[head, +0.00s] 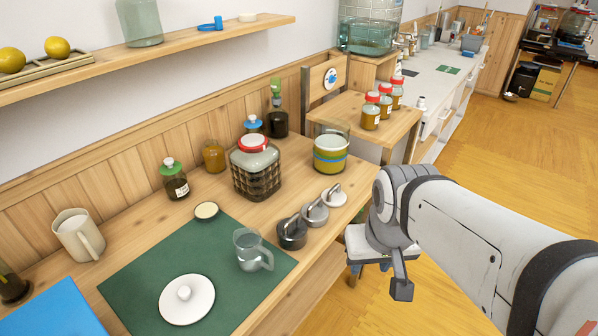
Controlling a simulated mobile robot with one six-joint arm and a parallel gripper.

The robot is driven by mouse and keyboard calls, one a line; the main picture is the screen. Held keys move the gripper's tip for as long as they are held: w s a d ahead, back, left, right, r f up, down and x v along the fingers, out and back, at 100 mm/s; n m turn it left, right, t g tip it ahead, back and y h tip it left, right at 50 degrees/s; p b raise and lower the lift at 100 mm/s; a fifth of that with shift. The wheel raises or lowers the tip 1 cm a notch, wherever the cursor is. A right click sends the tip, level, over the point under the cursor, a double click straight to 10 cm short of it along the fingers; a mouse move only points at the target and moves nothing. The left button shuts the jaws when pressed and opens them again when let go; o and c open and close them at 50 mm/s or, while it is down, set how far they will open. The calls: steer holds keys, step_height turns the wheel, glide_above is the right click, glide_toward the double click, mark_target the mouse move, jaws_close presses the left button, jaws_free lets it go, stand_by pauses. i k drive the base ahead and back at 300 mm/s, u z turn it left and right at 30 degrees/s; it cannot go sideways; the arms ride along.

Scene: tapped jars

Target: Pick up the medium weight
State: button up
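Three metal weights with handles stand in a row on the wooden counter, right of the green mat. The dark one (291,235) is nearest and looks the largest. The middle grey one (315,215), between the others in place and apparent size, looks like the medium weight. The light one (334,196) is farthest and looks the smallest. My gripper (379,280) is right of the weights, beyond the counter's front edge and apart from them. Its two fingers are spread, with nothing seen between them.
A glass jug (248,250) and a white lid (187,299) sit on the green mat (140,270). A red-lidded jar (255,168) and a striped jar (330,155) stand behind the weights. Small red-lidded jars (371,112) stand on a side table. Floor is clear at right.

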mark_target(315, 214)
steer(key=u, duration=1.05)
steer(key=k, duration=0.1)
steer(key=u, duration=2.6)
steer(key=k, duration=1.7)
steer(key=z, duration=2.05)
steer(key=i, duration=1)
steer(key=u, duration=0.05)
